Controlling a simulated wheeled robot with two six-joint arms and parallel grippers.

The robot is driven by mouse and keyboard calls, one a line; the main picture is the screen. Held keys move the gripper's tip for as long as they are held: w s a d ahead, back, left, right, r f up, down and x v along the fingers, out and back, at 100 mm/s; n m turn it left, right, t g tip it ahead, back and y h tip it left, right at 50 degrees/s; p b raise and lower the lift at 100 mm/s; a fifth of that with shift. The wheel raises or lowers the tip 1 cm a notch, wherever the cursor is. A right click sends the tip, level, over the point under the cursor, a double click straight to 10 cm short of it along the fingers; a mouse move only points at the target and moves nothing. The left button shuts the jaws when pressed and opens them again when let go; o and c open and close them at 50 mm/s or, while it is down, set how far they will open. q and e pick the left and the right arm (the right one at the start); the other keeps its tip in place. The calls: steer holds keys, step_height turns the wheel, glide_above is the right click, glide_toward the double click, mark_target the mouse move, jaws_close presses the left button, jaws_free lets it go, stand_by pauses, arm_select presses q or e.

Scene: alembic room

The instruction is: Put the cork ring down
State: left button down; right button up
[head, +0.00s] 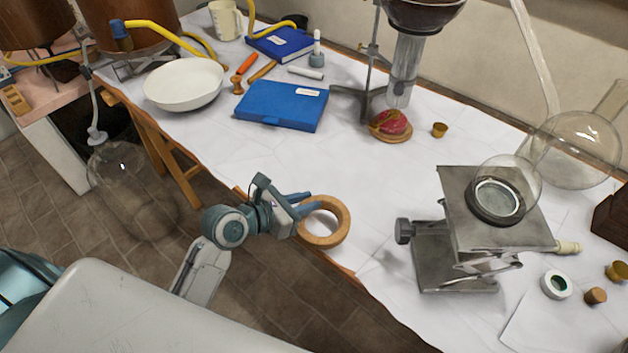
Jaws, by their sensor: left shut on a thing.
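The cork ring (339,233) is a thick tan ring over the front edge of the white-covered table. My left gripper (312,205) comes in from the left and is shut on the ring's left upper rim. The white table surface shows through the ring's hole. I cannot tell whether the ring touches the table or hangs just above it. My right gripper is not in the picture.
A lab jack (450,255) with a round flask stands to the right. A blue case (281,106), a white bowl (184,84) and a red object (391,123) on a small round base lie farther back. The white table (300,155) is clear behind the ring.

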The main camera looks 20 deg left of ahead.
arm_select(q)
glide_above(309, 185)
steer(key=shift+d+f, duration=0.15)
steer(key=shift+f, duration=0.4)
steer(key=shift+w+f, duration=0.15)
step_height(309, 185, down, 3)
steer(key=shift+f, duration=0.15)
steer(key=c, duration=1.3)
jaws_free()
steer(key=shift+o, duration=0.2)
steer(key=v, duration=1.2)
